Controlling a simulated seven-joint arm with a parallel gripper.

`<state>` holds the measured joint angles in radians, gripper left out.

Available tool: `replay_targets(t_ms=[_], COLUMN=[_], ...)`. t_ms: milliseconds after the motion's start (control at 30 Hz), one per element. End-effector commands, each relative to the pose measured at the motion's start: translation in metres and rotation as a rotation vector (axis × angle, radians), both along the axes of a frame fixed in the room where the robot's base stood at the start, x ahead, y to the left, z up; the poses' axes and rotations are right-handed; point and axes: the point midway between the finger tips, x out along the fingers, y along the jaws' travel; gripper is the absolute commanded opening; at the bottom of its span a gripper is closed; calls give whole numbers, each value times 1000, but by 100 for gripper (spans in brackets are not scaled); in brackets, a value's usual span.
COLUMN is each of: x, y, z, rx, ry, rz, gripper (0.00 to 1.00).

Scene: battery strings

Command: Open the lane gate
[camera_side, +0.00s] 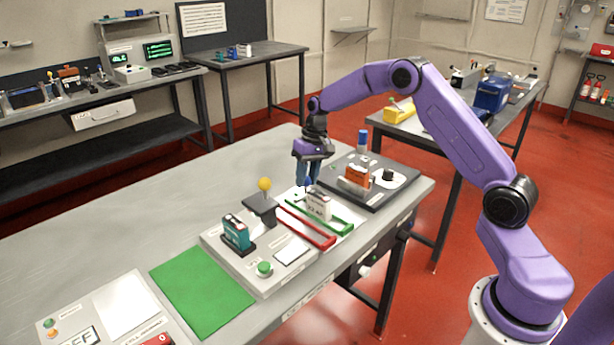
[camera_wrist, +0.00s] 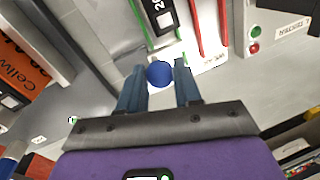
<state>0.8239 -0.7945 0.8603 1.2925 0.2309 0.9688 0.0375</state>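The lane is a white plate with a red rail (camera_side: 306,228) and a green rail (camera_side: 325,214). Whatever carries the knob is mostly hidden, so I cannot tell how the gate stands.
A dark tray (camera_side: 375,192) with an orange battery block (camera_side: 356,178) lies right of my gripper. On the left are a yellow-ball lever (camera_side: 265,184), a tester box with a teal block (camera_side: 236,231) and green button (camera_side: 264,268), and a green mat (camera_side: 202,290). The table's far left is clear.

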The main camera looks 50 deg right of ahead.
Motion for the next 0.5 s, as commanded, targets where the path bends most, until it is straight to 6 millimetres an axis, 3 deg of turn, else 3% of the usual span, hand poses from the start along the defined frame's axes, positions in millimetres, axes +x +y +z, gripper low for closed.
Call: replay_targets(t_ms=[500], x=[1], y=[-51], z=[1], rx=[0], ry=[-2], rz=[-2], gripper=[0])
